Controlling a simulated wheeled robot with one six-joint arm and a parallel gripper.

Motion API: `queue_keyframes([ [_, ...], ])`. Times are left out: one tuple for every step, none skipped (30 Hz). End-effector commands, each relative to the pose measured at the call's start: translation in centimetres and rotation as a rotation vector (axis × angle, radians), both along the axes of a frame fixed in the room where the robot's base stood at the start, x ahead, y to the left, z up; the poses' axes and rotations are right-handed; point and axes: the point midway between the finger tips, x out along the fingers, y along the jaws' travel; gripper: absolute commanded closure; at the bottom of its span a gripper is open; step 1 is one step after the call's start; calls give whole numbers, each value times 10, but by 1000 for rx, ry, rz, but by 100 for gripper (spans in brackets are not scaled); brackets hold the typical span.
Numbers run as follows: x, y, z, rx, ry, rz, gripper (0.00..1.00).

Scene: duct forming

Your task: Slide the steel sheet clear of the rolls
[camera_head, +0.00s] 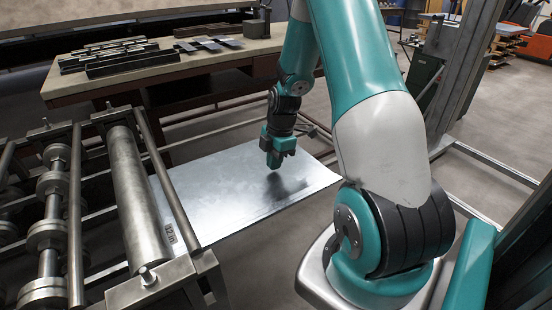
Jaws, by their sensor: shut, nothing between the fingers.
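The steel sheet (235,195) is a flat, shiny grey plate in the middle of the head view. Its left edge lies at the long smooth roll (137,195) of the forming machine; I cannot tell whether it is still between the rolls. A small marking shows near its front left corner. The sheet's right part extends out over the floor. My gripper (273,162) points down over the sheet's far middle part. It is shut and empty, with a dark reflection below it on the sheet. Whether its tips touch the sheet is not clear.
Ribbed rolls (50,230) and steel frame bars stand at the left. A workbench (200,62) with dark metal bars (115,57) and flat strips (208,44) is behind the sheet. A grey upright post (462,75) stands right of my arm. Open floor (480,185) shows at the right.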

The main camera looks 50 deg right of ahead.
Motion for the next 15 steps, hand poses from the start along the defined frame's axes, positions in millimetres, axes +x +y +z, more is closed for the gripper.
queue_keyframes([
  [3, 13, 4, 2, 3, 7, 100],
  [5, 19, 4, 1, 2, 6, 100],
  [7, 28, 4, 2, 3, 7, 100],
  [9, 34, 4, 2, 3, 7, 100],
  [11, 41, 4, 1, 2, 6, 100],
  [13, 49, 4, 2, 3, 6, 100],
  [15, 54, 4, 1, 2, 6, 100],
  [17, 60, 4, 2, 2, 5, 100],
  [19, 67, 4, 2, 2, 5, 100],
  [20, 72, 3, 2, 2, 4, 100],
  [22, 76, 3, 1, 1, 4, 100],
  [23, 81, 3, 1, 1, 3, 100],
  [22, 80, 0, 2, 5, -1, 100],
  [22, 79, -2, 2, 4, -2, 100],
  [22, 79, -5, 2, 3, -1, 100],
])
